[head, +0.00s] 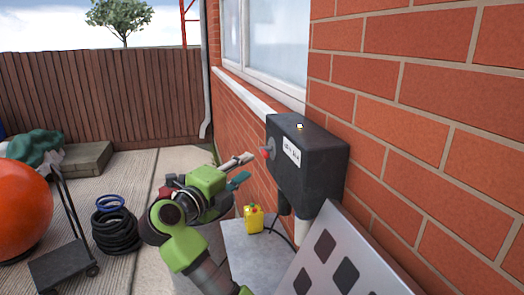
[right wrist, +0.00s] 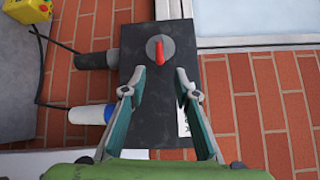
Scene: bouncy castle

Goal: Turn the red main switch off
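The red main switch (head: 266,153) sits on the face of a dark box (head: 312,160) fixed to the brick wall. In the right wrist view the red switch (right wrist: 160,55) is a handle on a grey round plate, upright in the picture. My right gripper (head: 246,169) is just left of the box in the head view. In the right wrist view its two fingers (right wrist: 160,85) are spread apart with nothing between them, pointing at the switch and apart from it. My left gripper is not in view.
A yellow container (head: 254,219) stands on a grey surface below the box, near a black cable. A white panel with dark diamond holes (head: 345,262) leans at the lower right. A hose coil (head: 115,230), a trolley (head: 63,262) and an orange ball (head: 22,210) stand at left.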

